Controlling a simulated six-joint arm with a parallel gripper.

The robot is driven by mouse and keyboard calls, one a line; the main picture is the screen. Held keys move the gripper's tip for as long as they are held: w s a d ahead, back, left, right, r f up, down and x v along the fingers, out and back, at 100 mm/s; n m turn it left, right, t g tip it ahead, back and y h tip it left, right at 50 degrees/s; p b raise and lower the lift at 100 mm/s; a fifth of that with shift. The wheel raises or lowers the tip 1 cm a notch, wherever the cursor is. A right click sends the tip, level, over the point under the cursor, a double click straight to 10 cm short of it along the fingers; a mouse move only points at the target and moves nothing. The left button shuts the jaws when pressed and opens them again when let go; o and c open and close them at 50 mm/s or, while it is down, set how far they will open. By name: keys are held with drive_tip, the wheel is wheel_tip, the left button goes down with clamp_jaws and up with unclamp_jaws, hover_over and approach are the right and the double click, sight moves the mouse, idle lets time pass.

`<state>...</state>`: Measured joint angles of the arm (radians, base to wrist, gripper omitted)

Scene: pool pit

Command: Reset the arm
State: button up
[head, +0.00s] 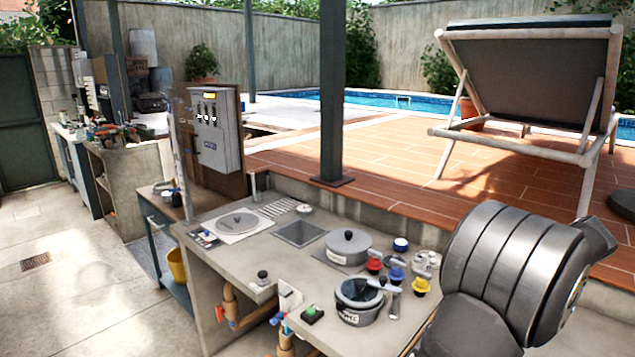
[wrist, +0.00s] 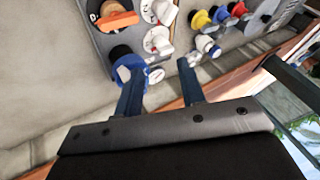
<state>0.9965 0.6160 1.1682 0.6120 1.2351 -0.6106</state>
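My gripper (wrist: 160,70) shows in the wrist view with its two dark fingers apart and nothing clearly held between them. A blue-collared knob (wrist: 130,68) lies just past the left fingertip; I cannot tell whether they touch. A white-handled valve with a blue base (wrist: 206,46) is beyond the right fingertip. In the head view my arm fills the lower right, and my gripper itself does not show there.
The concrete counter (head: 262,240) carries a lidded pot (head: 348,245), a grey basket (head: 360,300), and red (head: 374,265), blue (head: 396,275) and yellow (head: 420,286) valves. A dark post (head: 332,90) rises behind it. A lounger (head: 530,80) stands on the deck at right.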

drive_tip(key=shift+w+a+f+m+t+y, duration=0.1)
drive_tip(key=shift+a+f+m+t+y, duration=0.15)
drive_tip(key=shift+f+m+t+y, duration=0.25)
drive_tip(key=shift+s+a+f+m+t+y, duration=0.15)
drive_tip(key=shift+a+f+t, duration=0.1)
drive_tip(key=shift+f+t, duration=0.35)
drive_tip(key=shift+w+a+f+m+t+y, duration=0.15)
drive_tip(key=shift+a+f+m+t+y, duration=0.15)
drive_tip(key=shift+f, duration=0.4)
drive_tip(key=shift+r, duration=0.1)
drive_tip(key=d+r+n+g+h, duration=0.3)
drive_tip(key=d+r+g+h, duration=0.2)
drive_tip(key=r, duration=0.6)
drive_tip(key=shift+s+h, duration=0.45)
drive_tip(key=shift+f, duration=0.15)
